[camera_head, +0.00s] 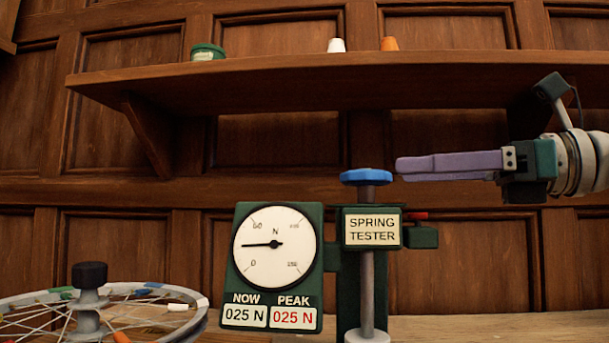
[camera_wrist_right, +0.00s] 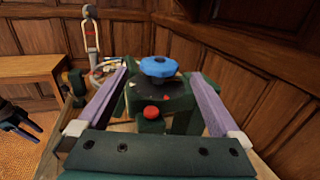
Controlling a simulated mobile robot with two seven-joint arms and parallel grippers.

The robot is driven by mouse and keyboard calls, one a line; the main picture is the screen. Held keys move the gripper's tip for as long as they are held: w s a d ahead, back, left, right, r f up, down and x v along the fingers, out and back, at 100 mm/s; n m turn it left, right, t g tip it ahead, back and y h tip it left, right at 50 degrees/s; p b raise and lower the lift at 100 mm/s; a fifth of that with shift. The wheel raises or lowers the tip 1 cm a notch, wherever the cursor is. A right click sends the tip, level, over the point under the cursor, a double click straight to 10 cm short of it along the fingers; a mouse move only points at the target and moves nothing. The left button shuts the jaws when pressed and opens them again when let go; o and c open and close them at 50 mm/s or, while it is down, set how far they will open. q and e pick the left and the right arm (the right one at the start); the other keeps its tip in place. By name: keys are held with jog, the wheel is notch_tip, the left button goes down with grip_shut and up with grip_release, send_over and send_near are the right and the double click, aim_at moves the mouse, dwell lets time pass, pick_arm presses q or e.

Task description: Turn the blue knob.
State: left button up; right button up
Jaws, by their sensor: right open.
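The blue knob (camera_head: 366,177) is a flat disc on top of the screw of a green spring tester (camera_head: 347,270), labelled SPRING TESTER. It also shows in the right wrist view (camera_wrist_right: 159,66). Its dial (camera_head: 274,245) has the needle pointing left; NOW and PEAK both read 025 N. My right gripper (camera_head: 399,168) is open and empty, with its purple fingers level, just right of the knob and about at its height. In the right wrist view the knob appears between the fingertips (camera_wrist_right: 160,71), apart from both. A dark shape at that view's left edge looks like my left gripper (camera_wrist_right: 16,122); its jaws are unclear.
A spoked wheel (camera_head: 150,297) with coloured clips lies on the bench at the left. The tester has a red button (camera_wrist_right: 152,113).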

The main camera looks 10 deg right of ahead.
aim_at(362, 173)
jog(key=p+x, duration=0.1)
jog(key=x, duration=0.6)
jog(key=shift+w+a, duration=0.15)
jog(key=shift+a, duration=0.15)
